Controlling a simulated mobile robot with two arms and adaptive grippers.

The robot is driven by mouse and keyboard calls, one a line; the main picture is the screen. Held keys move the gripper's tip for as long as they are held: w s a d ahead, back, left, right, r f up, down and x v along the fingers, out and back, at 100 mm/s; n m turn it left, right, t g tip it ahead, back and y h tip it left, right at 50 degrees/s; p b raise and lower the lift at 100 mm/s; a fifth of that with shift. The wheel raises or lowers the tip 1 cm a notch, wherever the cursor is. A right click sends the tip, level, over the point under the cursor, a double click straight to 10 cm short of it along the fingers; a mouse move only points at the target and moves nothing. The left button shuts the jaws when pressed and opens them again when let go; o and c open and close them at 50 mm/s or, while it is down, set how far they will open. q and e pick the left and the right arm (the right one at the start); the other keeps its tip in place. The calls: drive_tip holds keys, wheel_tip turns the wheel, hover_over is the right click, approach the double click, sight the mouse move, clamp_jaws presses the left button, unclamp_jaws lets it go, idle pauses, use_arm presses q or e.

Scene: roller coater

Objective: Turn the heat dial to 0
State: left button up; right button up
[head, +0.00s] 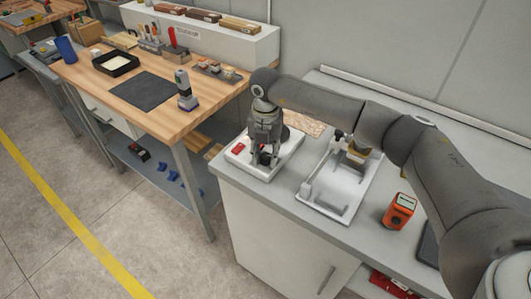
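A white device (284,163) with a red switch (238,149) stands at the left end of the grey counter; it looks like the unit that carries the heat dial. My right gripper (264,158) points down over its front part, very close to or touching it. A small dark part shows between or just below the fingertips. I cannot tell whether it is the dial or part of the gripper. The dial and its setting cannot be read, as the gripper covers that area. Whether the fingers are open or shut is unclear. My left gripper is not in view.
A white roller coater tray (322,205) stands right of the device, under my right arm. An orange meter (399,211) is farther right on the counter (282,199). A wooden workbench (160,120) with tools and a dark mat (143,90) is at the left.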

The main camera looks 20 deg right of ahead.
drive_tip(key=c, duration=0.5)
drive_tip(key=shift+b, duration=0.35)
drive_tip(key=shift+f+n+b, duration=0.15)
drive_tip(key=shift+n+b, duration=0.7)
drive_tip(key=shift+n, duration=0.25)
drive_tip(key=n+b, duration=0.2)
drive_tip(key=n, duration=0.1)
drive_tip(key=shift+n+b, duration=0.3)
drive_tip(key=shift+b, duration=0.05)
drive_tip(key=n+b, duration=0.3)
drive_tip(key=n, duration=0.2)
drive_tip(key=n+b, duration=0.2)
drive_tip(key=n, duration=0.3)
drive_tip(key=shift+n+b, duration=0.35)
drive_tip(key=shift+n, duration=0.05)
drive_tip(key=n+b, duration=0.1)
drive_tip(key=n, duration=0.3)
drive_tip(key=shift+n, duration=0.3)
drive_tip(key=n+b, duration=0.1)
drive_tip(key=n, duration=0.3)
drive_tip(key=shift+n, duration=0.3)
drive_tip(key=n, duration=0.5)
drive_tip(key=shift+r+b, duration=0.2)
drive_tip(key=shift+b, duration=0.1)
drive_tip(key=n, duration=0.5)
drive_tip(key=o, duration=1.1)
